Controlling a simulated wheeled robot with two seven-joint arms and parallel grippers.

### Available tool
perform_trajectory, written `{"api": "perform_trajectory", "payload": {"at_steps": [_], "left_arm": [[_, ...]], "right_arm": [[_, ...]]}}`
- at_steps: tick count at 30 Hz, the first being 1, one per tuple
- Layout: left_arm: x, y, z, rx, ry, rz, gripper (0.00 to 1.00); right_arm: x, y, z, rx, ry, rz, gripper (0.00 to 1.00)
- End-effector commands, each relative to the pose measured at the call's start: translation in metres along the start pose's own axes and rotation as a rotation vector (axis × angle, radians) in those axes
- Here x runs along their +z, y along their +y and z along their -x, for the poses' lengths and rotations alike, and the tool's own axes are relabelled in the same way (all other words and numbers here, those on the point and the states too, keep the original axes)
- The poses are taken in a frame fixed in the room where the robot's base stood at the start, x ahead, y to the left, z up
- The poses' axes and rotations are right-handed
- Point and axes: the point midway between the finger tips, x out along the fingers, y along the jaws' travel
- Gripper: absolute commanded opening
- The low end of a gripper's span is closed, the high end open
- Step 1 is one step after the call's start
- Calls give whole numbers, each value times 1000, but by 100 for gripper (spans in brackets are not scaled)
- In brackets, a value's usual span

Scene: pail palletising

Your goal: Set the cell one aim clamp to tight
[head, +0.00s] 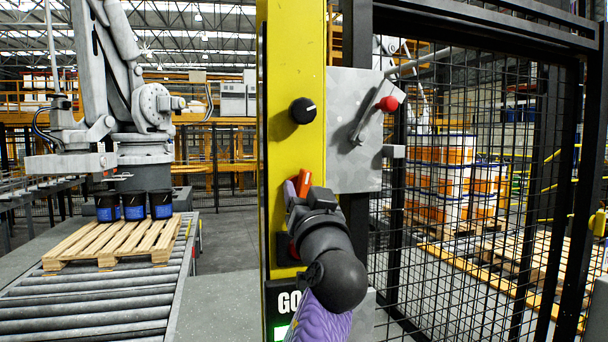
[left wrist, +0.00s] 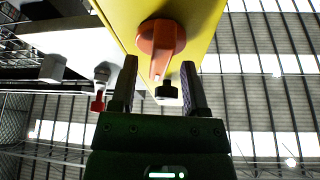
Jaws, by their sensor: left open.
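An orange turn handle (head: 304,182) sits on the yellow post, largely hidden behind my left gripper in the head view. In the left wrist view the orange handle (left wrist: 160,45) shows its narrow grip between the open fingers. My left gripper (left wrist: 159,72) is open, with one finger on each side of the grip; contact cannot be told. In the head view my left gripper (head: 297,187) is at the post. A black knob (head: 302,111) with a white mark is higher on the post. No label naming the aim clamp is readable. My right gripper is out of view.
A grey plate (head: 357,168) with a red-ended lever (head: 388,104) stands right of the yellow post (head: 285,60). Mesh fencing (head: 480,200) closes the right side. Left, a wooden pallet (head: 125,240) with dark pails (head: 134,205) rests on a roller conveyor (head: 90,310).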

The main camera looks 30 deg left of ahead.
Motion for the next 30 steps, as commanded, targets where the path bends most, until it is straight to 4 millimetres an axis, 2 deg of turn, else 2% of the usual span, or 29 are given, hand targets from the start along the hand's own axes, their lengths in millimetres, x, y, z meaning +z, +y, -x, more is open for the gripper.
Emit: {"api": "perform_trajectory", "payload": {"at_steps": [3, 9, 15, 18, 25, 30], "left_arm": [[0, 0, -6, 0, -1, -1, 59], [2, 0, -6, 1, -1, 0, 59], [1, 0, -6, 1, -1, 0, 16], [1, 0, -6, 1, -1, 0, 0], [3, 1, -5, -3, -1, 10, 0], [8, 3, -2, -49, 2, 129, 0]], "right_arm": [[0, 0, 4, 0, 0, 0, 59], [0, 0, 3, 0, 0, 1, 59], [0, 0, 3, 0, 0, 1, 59], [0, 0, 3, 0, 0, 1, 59], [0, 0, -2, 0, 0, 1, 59], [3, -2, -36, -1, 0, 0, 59]]}}
